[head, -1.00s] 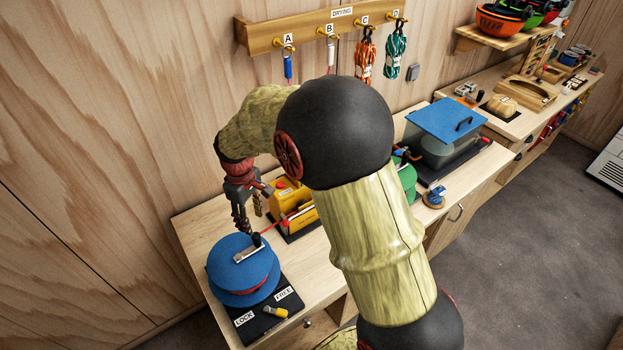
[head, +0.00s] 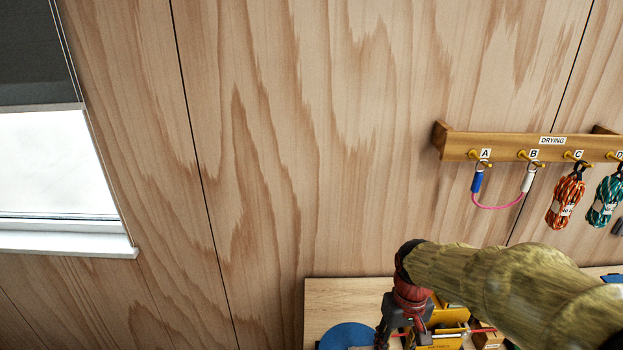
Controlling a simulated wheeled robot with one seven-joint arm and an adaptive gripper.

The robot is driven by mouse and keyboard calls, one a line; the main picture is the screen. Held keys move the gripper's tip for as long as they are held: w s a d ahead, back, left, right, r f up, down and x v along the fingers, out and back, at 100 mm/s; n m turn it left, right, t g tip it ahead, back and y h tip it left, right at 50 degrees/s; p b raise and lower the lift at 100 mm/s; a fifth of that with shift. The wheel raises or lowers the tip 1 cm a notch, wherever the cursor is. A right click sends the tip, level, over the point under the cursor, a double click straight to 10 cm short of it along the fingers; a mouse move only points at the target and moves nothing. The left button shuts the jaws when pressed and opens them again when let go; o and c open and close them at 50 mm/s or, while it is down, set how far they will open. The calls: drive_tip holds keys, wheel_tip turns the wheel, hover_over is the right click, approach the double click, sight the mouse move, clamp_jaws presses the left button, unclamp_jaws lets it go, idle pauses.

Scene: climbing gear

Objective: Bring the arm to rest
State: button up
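My gripper (head: 396,335) hangs below its red wrist at the lower edge of the head view, over the wooden bench (head: 345,297). Its fingertips are cut off or hard to make out, so I cannot tell whether it is open or shut. The round blue lid (head: 347,335) shows in part just left of my gripper. The yellow box (head: 447,316) is behind and to the right of my gripper.
The drying rack (head: 490,150) is on the wall at right. A blue-and-pink sling (head: 497,206) spans hooks A and B. An orange rope bundle (head: 566,196) and a teal one (head: 607,196) hang further right. A window (head: 55,165) is at left; the wall between is bare.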

drive_tip(key=s+r+m+t+b, duration=0.1)
drive_tip(key=s+t+b, duration=0.4)
drive_tip(key=s+b, duration=0.6)
drive_tip(key=s+r, duration=0.1)
drive_tip(key=s, duration=0.2)
drive_tip(key=shift+s+a+m+t+b, duration=0.15)
drive_tip(key=shift+s+m+t+b, duration=0.15)
drive_tip(key=shift+r, duration=0.1)
